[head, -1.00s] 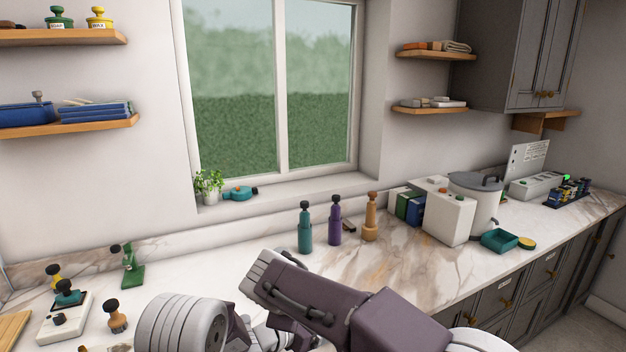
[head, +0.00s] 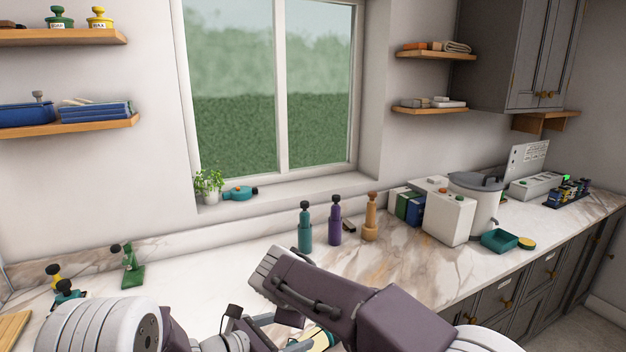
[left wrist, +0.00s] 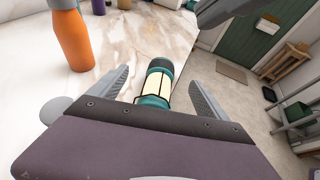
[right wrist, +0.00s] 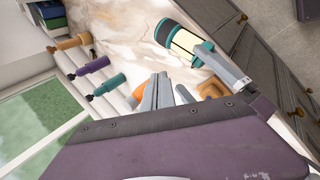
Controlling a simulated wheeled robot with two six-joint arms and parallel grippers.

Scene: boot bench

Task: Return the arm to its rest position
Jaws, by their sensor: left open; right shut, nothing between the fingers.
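My left gripper (left wrist: 158,84) is open in its wrist view. My left gripper (head: 283,333) is partly hidden there too. My right gripper (right wrist: 160,91) is shut and empty above the counter.
An orange bottle (left wrist: 73,40) stands left of my left gripper. Teal (head: 305,230), purple (head: 335,222) and tan (head: 370,218) bottles stand by the window. A white box (head: 449,217) and grey pot (head: 487,200) are right. The counter (head: 205,270) is clear at middle left.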

